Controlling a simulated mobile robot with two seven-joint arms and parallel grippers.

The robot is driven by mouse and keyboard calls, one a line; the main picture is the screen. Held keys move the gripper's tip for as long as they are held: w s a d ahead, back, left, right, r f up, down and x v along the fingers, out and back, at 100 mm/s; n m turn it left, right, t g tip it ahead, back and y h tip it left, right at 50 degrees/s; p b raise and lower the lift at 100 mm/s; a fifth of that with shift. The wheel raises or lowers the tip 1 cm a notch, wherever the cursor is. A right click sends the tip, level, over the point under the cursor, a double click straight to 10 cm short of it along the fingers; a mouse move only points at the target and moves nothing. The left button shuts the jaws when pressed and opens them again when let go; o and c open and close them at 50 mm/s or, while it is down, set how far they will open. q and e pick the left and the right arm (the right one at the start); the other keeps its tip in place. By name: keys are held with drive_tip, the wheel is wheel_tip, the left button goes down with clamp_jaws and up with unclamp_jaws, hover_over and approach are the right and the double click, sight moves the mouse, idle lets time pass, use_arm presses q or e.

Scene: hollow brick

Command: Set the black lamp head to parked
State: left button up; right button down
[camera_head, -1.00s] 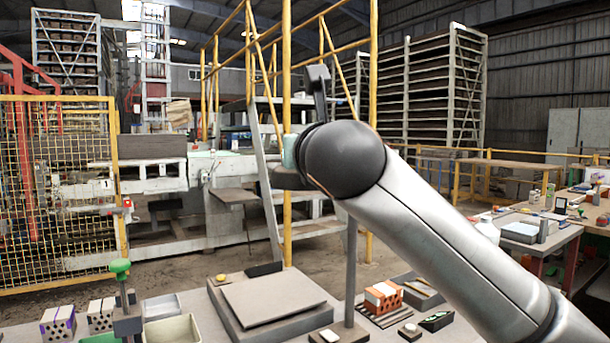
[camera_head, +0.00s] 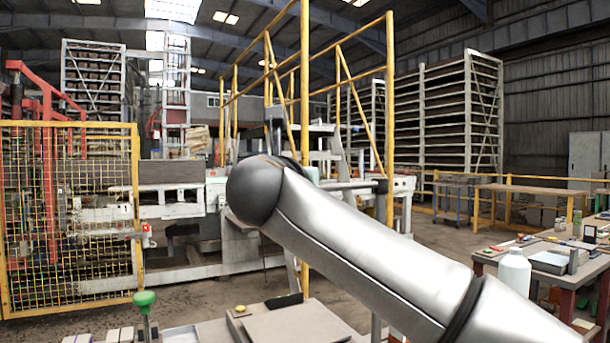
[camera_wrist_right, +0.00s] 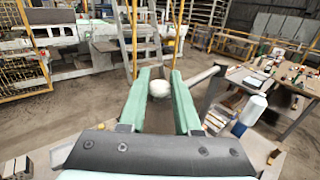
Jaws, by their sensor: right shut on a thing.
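My right gripper (camera_wrist_right: 162,80) shows in the right wrist view with two green fingers. A small pale rounded piece (camera_wrist_right: 159,89) sits between them, and the fingers are closed on it. A grey bar (camera_wrist_right: 203,77) extends to the right from beside the right finger. I cannot make out the black lamp head clearly; in the head view my right arm covers that area. A short piece of a dark upright post (camera_head: 376,327) shows below the arm. My left gripper is not in view.
A flat grey slab (camera_head: 295,325) lies on the near table, with a green-knobbed post (camera_head: 145,312) to its left. A white bottle (camera_head: 514,272) stands on the right-hand table. Yellow railings (camera_head: 305,120) and a mesh fence (camera_head: 70,220) stand beyond.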

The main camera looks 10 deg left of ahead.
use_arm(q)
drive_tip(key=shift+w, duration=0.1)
use_arm(e)
drive_tip(key=c, duration=0.6)
unclamp_jaws()
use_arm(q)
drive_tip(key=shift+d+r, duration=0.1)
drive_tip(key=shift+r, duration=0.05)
use_arm(e)
drive_tip(key=shift+s+f+b, duration=0.1)
drive_tip(key=shift+s+b, duration=0.3)
drive_tip(key=shift+s, duration=0.1)
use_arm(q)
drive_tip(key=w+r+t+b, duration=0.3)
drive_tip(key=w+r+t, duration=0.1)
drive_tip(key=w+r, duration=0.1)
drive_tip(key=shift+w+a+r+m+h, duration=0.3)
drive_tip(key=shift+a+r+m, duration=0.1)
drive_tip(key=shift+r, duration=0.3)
use_arm(e)
drive_tip(key=shift+s+d, duration=0.15)
drive_tip(key=shift+s, duration=2.75)
drive_tip(key=shift+s+d, duration=0.1)
drive_tip(key=shift+s, duration=2.75)
